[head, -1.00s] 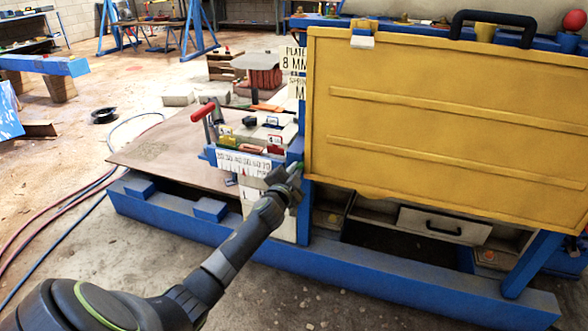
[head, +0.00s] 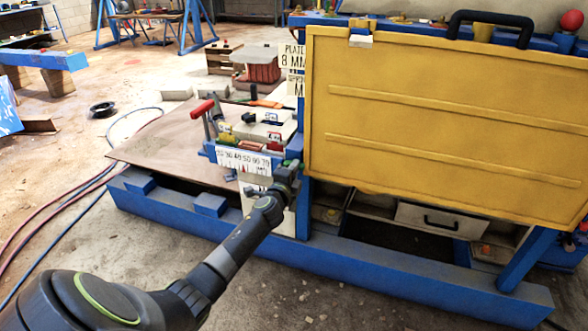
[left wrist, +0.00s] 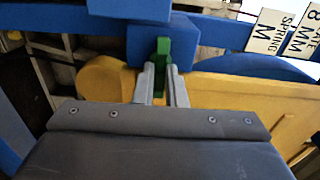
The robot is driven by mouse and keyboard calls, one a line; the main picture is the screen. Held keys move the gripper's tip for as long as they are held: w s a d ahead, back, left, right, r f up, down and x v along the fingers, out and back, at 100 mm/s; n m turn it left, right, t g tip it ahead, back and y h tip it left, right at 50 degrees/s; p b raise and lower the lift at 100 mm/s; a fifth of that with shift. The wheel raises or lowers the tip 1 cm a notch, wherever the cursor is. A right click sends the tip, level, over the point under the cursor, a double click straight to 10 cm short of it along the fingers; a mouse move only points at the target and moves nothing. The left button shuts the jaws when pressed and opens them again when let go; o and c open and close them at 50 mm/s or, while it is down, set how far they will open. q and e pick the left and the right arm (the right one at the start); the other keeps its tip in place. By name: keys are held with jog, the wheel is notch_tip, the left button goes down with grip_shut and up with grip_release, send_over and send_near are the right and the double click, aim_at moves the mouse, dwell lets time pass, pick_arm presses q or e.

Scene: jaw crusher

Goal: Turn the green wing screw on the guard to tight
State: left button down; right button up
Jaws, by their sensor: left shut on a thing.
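The yellow guard (head: 440,115) is a large ribbed panel with a black handle, at the right of the head view. The green wing screw (left wrist: 162,50) stands upright in front of a blue block in the left wrist view. My left gripper (left wrist: 160,78) is shut on the screw, with a grey finger on each side of it. In the head view my left gripper (head: 292,168) is at the guard's lower left edge, against the blue post. It hides the screw there. My right gripper is not in view.
A white scale plate (head: 243,161) and a red-handled lever (head: 203,110) are close to the left of my gripper. The blue base beam (head: 400,265) runs below. A half-open drawer (head: 440,220) is under the guard. The floor in front is clear.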

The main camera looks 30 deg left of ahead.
pick_arm(q)
jog(key=shift+f, duration=0.1)
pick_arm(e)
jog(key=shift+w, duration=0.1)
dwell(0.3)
pick_arm(q)
jog(key=c, duration=1.5)
grip_release()
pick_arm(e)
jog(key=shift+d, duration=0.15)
pick_arm(q)
jog(key=shift+s, duration=0.1)
jog(key=p+v, duration=0.2)
jog(key=v, duration=1.5)
jog(key=shift+s+d, duration=0.1)
jog(key=shift+d, duration=0.05)
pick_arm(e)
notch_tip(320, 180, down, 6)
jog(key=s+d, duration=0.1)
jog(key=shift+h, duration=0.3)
